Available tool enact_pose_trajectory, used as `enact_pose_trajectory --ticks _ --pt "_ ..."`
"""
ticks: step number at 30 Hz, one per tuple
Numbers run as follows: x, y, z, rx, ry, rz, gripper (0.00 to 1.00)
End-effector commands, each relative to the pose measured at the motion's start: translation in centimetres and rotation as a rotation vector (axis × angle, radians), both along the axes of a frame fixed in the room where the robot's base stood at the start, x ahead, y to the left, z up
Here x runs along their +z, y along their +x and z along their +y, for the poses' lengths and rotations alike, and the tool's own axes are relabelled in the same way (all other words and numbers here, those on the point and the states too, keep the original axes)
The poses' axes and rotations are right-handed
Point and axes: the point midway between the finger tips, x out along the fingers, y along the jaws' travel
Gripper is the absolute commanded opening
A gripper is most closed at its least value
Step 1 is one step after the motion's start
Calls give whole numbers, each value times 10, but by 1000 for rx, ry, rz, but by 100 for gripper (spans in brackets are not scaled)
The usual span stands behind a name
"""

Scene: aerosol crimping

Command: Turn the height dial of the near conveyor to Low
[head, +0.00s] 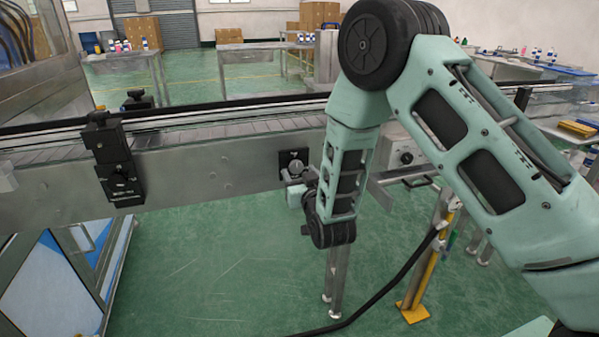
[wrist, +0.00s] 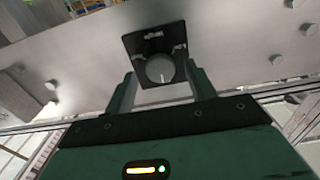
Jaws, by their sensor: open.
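The height dial (wrist: 160,68) is a round grey knob with a pale pointer line on a black plate (wrist: 147,42), in the upper middle of the wrist view. The plate's lettering is too small to read. My gripper (wrist: 160,85) is open, with one finger on each side of the dial and a gap at both sides. In the head view the dial (head: 296,168) sits on the side of the near conveyor (head: 220,172), just left of my forearm. My gripper is partly hidden there behind my wrist.
A black clamp bracket (head: 112,165) is fixed to the conveyor side at the left. A grey box with a knob (head: 400,152) stands right of my forearm. A yellow-footed post (head: 428,265) and a black cable (head: 400,270) are below.

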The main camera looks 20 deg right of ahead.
Motion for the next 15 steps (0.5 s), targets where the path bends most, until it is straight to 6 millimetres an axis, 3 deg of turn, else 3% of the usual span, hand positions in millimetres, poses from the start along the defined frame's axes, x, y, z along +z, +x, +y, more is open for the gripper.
enact_pose_trajectory --ticks 12,15 --pt "0 9 0 0 0 -1 55" --pt "0 9 0 0 0 -1 28"
